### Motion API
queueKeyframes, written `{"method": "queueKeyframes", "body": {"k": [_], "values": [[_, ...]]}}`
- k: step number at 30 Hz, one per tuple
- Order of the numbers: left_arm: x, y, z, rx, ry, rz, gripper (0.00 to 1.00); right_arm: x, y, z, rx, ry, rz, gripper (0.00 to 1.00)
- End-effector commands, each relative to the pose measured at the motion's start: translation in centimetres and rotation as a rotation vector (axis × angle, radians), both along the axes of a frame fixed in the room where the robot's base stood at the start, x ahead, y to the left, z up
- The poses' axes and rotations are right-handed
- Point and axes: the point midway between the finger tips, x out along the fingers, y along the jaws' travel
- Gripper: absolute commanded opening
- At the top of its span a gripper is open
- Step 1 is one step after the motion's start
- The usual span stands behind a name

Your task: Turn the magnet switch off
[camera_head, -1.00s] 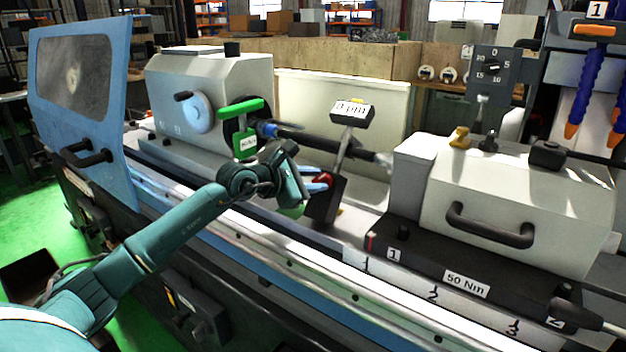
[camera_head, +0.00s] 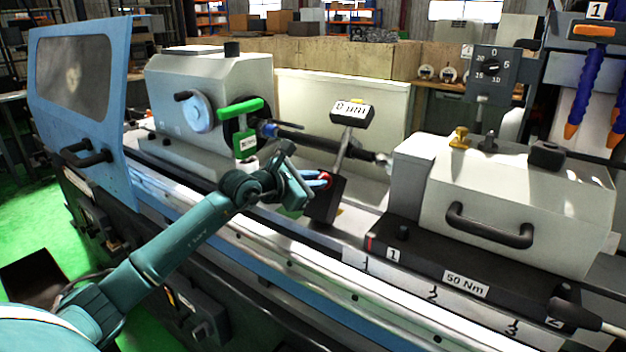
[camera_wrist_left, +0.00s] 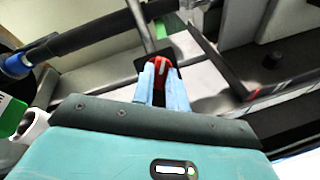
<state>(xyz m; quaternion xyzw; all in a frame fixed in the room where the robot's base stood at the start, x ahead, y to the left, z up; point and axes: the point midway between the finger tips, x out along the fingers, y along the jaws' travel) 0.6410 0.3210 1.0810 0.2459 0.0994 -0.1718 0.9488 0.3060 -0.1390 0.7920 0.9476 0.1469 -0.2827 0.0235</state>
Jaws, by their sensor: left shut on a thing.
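The magnet switch is a red knob (camera_head: 329,181) on the front of the black base block (camera_head: 322,207) under the gauge stand. In the left wrist view the red knob (camera_wrist_left: 161,66) shows a pale line running roughly up and down the picture. My left gripper (camera_head: 323,180) reaches it from the left. Its two blue fingers, also in the left wrist view (camera_wrist_left: 161,80), sit on either side of the knob and are shut on it. The fingers hide part of the knob in the head view. My right gripper is not in view.
The gauge display (camera_head: 352,113) reading 0 µm stands on a rod above the block. A green-handled part (camera_head: 242,125) and the dark workpiece shaft (camera_head: 315,142) lie close behind my gripper. The tailstock housing (camera_head: 520,205) is to the right, the blue door (camera_head: 80,100) left.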

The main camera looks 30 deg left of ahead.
Motion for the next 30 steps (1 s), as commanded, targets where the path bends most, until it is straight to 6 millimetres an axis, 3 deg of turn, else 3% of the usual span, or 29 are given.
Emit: {"method": "queueKeyframes", "body": {"k": [15,30], "values": [[-0.11,-0.44,-0.13,-0.342,0.030,0.235,0.00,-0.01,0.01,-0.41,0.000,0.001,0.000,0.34],[-0.12,-0.43,-0.10,-0.465,0.041,0.325,0.00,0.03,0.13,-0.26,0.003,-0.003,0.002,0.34]]}}
